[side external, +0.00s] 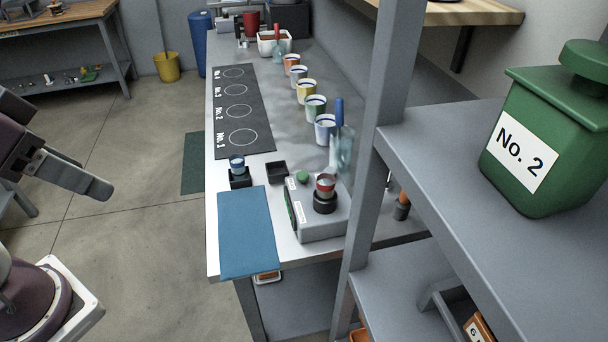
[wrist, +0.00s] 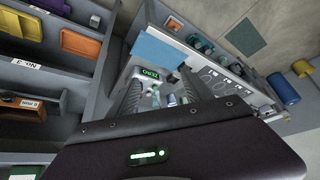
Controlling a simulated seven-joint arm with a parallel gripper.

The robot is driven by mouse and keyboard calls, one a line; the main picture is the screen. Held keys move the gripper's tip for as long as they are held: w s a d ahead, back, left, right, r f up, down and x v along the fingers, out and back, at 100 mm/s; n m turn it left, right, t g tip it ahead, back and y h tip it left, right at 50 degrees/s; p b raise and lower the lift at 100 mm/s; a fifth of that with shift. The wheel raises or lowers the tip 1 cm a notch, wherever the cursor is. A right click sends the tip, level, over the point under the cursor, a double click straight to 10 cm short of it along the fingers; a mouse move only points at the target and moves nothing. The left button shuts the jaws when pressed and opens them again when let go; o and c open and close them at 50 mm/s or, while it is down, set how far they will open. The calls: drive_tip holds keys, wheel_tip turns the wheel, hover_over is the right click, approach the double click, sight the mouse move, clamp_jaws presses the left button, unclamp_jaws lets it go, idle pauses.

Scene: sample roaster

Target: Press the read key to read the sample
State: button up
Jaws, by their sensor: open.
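A grey reader box (side external: 320,220) stands near the front of the bench in the side view. A small cup with a red and white band (side external: 325,184) sits on its black round seat (side external: 325,204). A round green key (side external: 303,177) shows at the box's far left corner; I cannot read any mark on it. The reader's lit green display (wrist: 149,76) shows in the wrist view. My gripper (side external: 106,190) is at the left of the side view, over the floor and well apart from the reader. In the wrist view my gripper (wrist: 165,84) has its fingers apart, with nothing visibly held.
A blue mat (side external: 246,230) lies left of the reader. A small cup in a black holder (side external: 239,172) and an empty black tray (side external: 277,171) stand behind. A shelf post (side external: 385,120), a green No. 2 canister (side external: 535,140) and several cups are further right and back.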

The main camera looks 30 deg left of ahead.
clamp_jaws()
idle(0.3)
drive_tip(key=shift+w, duration=0.1)
idle(1.5)
